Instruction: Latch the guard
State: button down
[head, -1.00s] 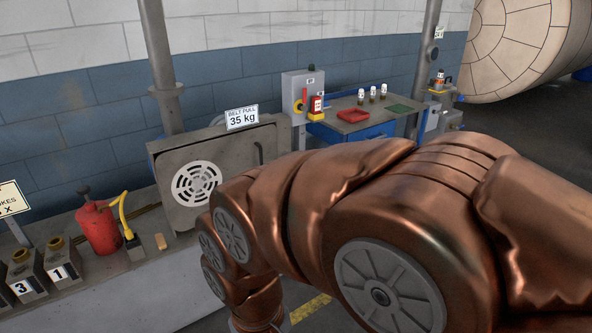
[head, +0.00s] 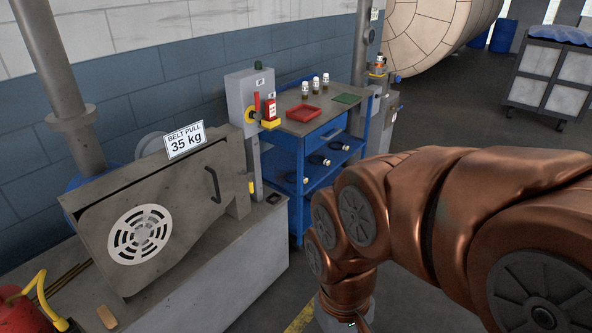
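The guard (head: 185,225) is a grey panel with a round slotted white vent (head: 140,234) and a dark bar handle (head: 212,184) near its right end. It stands on the front of a grey housing on a concrete plinth. A dark gap shows along its upper left edge; I cannot tell if it is fully closed. A small yellow piece (head: 251,186) is at the housing's right end; I cannot tell whether it is the latch. My copper-coloured arm reaches down right of the plinth, apart from the guard. My gripper is below the frame edge.
A sign (head: 185,140) reads "BELT PULL 35 kg". A grey switch box (head: 242,92) with a red handle stands behind the guard. A blue trolley (head: 318,140) holds a red tray (head: 304,113) and bottles. A red can (head: 18,308) and a small tan block (head: 107,317) sit front left.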

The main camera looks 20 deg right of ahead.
aim_at(250, 176)
jog(key=z, duration=0.3)
jog(key=i, duration=1.15)
jog(key=z, duration=1.75)
jog(key=k, duration=1.2)
jog(key=u, duration=1.9)
jog(key=i, duration=0.5)
jog(key=u, duration=0.1)
